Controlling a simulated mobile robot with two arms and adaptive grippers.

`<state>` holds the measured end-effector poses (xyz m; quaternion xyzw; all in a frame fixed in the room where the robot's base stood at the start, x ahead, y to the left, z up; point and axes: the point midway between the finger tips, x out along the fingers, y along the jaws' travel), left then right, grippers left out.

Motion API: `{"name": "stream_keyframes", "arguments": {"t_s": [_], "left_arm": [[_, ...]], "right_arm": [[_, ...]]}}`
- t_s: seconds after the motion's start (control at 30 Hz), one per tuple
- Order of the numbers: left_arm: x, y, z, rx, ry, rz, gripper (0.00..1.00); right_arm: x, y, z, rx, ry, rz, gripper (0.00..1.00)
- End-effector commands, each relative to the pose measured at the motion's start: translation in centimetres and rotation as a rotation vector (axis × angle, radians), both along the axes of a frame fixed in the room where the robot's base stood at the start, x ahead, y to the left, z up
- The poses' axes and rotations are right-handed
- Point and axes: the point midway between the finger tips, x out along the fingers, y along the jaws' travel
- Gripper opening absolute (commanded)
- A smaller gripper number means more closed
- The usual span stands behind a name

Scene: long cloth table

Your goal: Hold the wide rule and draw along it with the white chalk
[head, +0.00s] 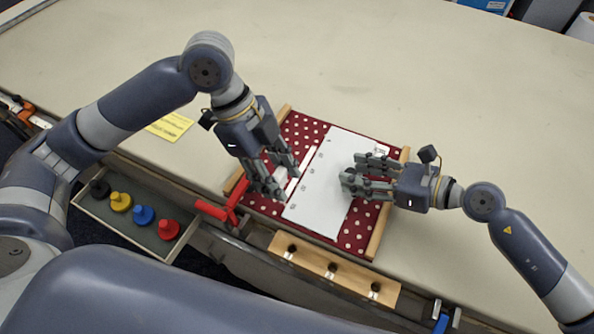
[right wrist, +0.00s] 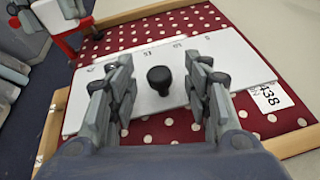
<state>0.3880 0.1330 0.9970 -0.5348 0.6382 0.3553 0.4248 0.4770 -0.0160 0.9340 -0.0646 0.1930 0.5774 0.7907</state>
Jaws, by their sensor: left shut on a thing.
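The wide rule (head: 324,185) is a white plate with marks along its left edge, lying flat on red dotted cloth (head: 301,127). Its black knob (right wrist: 159,78) stands upright between the fingers of my right gripper (right wrist: 162,100), which are open and apart from it in the right wrist view. In the head view my right gripper (head: 358,177) is over the rule, hiding the knob. My left gripper (head: 281,180) is shut at the rule's left edge. A white bit between its fingers looks like the white chalk; the fingers mostly hide it. I cannot tell whether it touches the cloth.
Wooden side bars (head: 391,205) flank the cloth. A red clamp (head: 222,212) is at its near left corner. The table's far part is clear.

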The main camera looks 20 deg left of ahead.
Motion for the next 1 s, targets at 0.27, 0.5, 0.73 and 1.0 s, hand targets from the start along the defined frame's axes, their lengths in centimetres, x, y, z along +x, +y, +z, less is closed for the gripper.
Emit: {"name": "stream_keyframes", "arguments": {"t_s": [0.27,0.5,0.73,1.0], "left_arm": [[0.0,0.0,0.0,0.0,0.0,0.0,0.17],[0.0,0.0,0.0,0.0,0.0,0.0,0.17],[0.0,0.0,0.0,0.0,0.0,0.0,0.17],[0.0,0.0,0.0,0.0,0.0,0.0,0.17]], "right_arm": [[-0.2,-0.8,0.2,-0.002,0.002,-0.001,0.46],[-1.3,-4.6,1.7,-0.005,0.003,-0.002,0.46],[-2.5,-8.4,3.5,-0.003,0.002,0.0,0.46],[-3.1,-10.6,4.4,-0.001,0.001,0.0,0.46]]}}
